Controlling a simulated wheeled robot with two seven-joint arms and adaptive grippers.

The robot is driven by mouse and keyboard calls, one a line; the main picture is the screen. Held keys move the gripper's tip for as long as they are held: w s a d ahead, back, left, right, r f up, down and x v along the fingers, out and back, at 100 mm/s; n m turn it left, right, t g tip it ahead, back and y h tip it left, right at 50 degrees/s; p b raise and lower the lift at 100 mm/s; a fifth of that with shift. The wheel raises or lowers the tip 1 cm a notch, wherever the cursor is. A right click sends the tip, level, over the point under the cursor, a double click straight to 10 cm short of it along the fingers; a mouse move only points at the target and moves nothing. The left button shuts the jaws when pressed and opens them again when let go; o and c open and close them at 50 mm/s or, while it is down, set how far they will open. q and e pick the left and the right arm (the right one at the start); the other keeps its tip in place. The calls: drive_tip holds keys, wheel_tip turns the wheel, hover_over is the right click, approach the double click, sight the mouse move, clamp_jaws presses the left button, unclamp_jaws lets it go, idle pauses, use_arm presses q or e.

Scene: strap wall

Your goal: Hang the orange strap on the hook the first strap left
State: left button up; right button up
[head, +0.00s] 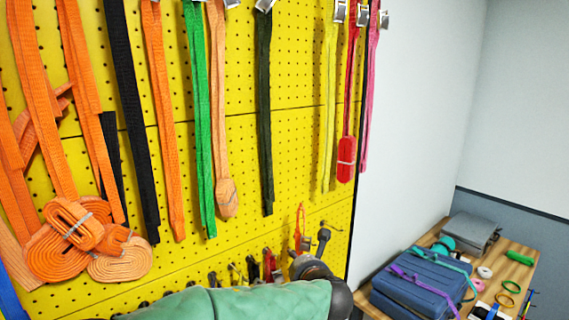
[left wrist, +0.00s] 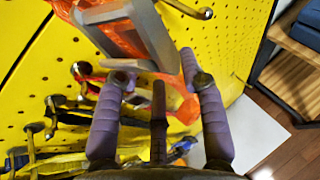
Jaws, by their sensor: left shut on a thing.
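My left gripper (head: 311,243) is low at the yellow pegboard, at the end of my green-sleeved arm. An orange strap (head: 300,222) shows as a thin strip beside it. In the left wrist view, the purple fingers of my left gripper (left wrist: 160,82) are shut at a grey metal buckle (left wrist: 124,34) with the orange strap (left wrist: 188,72) behind it. I cannot tell which hook the first strap left. My right gripper is in neither view.
The yellow pegboard (head: 290,170) carries several hanging straps, including green (head: 200,120), black (head: 132,130), yellow (head: 328,110) and pink (head: 370,90). Coiled orange straps (head: 65,250) hang at left. A wooden table (head: 525,275) with a blue bag (head: 425,283) stands right.

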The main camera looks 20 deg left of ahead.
use_arm(q)
wheel_tip(320, 180, up, 26)
drive_tip(key=s+n+g+y+p, duration=0.2)
drive_tip(key=s+n+y+p, duration=0.1)
drive_tip(key=p, duration=0.7)
drive_tip(key=s+d+r+n+g+p, duration=0.1)
drive_tip(key=s+r+p, duration=0.3)
drive_tip(key=r, duration=0.4)
drive_tip(key=s+r+g+y+p, duration=0.1)
drive_tip(key=s+r+p, duration=0.2)
drive_tip(key=r+p, duration=0.35)
drive_tip(key=s+d+r+n+p, duration=0.1)
drive_tip(key=s+r+p, duration=0.25)
drive_tip(key=r, duration=0.65)
drive_tip(key=shift+a+r+b+x, duration=0.2)
drive_tip(key=shift+r+x, duration=0.1)
drive_tip(key=shift+x, duration=1.35)
drive_tip(key=shift+a+r+b+x, duration=0.15)
drive_tip(key=shift+r+x, duration=0.15)
drive_tip(key=shift+x, duration=1.35)
drive_tip(key=shift+a+r+b+x, duration=0.1)
drive_tip(key=shift+a+r+x, duration=0.2)
drive_tip(key=shift+x, duration=1.4)
drive_tip(key=shift+s+d, duration=0.1)
drive_tip(key=shift+s, duration=0.05)
drive_tip(key=o, duration=1.3)
drive_tip(key=shift+c, duration=0.2)
drive_tip(key=shift+d, duration=0.1)
